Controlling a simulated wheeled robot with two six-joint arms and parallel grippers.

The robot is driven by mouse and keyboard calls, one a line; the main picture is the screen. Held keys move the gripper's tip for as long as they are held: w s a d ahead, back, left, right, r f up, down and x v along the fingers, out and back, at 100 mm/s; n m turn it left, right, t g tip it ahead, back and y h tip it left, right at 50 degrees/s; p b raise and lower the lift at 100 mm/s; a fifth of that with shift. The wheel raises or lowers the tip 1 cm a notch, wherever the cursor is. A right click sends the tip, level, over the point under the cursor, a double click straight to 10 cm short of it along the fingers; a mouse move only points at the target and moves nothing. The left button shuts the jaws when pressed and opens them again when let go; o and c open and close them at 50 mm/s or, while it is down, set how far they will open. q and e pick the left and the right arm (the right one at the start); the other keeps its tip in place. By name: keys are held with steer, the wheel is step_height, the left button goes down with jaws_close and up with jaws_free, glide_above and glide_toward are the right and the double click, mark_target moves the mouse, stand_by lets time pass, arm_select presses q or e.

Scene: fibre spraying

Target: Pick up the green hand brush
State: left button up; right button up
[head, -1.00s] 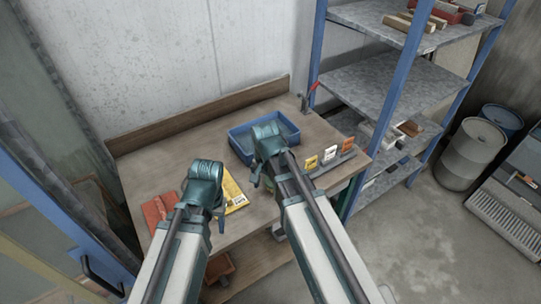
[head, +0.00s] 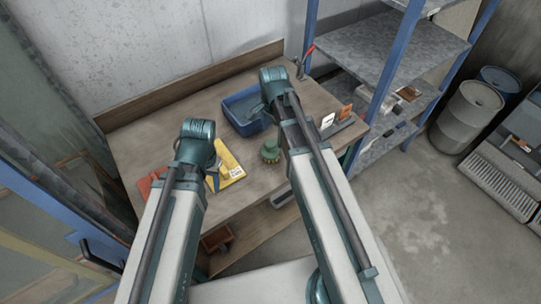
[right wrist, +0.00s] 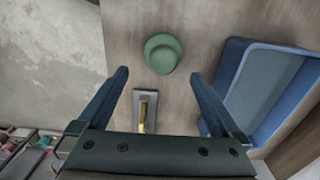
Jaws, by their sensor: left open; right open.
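The green hand brush (head: 270,152) stands on the workbench, just left of my right forearm, with a round green top and a paler fringe below. In the right wrist view the brush (right wrist: 162,53) lies just beyond and between the fingertips, apart from them. My right gripper (right wrist: 160,76) is open and empty above the bench. In the head view the right gripper (head: 262,109) is partly hidden by its wrist, in front of the blue tray.
The blue tray (head: 247,122) sits behind the brush. A yellow packet (head: 230,164) and a red item (head: 146,185) lie to the left. A card rack (head: 338,127) is at the right, partly behind my arm. A blue-posted shelf (head: 390,45) stands beside the bench.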

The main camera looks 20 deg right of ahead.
mark_target(272, 143)
arm_select(q)
step_height(272, 143, down, 4)
steer(key=b, duration=0.3)
steer(key=shift+f, duration=0.25)
arm_select(e)
step_height(272, 143, down, 5)
steer(key=shift+r, duration=0.3)
arm_select(q)
step_height(272, 143, down, 5)
steer(key=b, duration=0.5)
steer(key=shift+f+b, duration=0.1)
steer(key=shift+b, duration=0.25)
arm_select(e)
steer(key=f, duration=0.5)
steer(key=shift+w+a+f, duration=0.1)
steer(key=shift+a+f, duration=0.1)
steer(key=shift+a, duration=0.1)
steer(key=shift+r, duration=0.1)
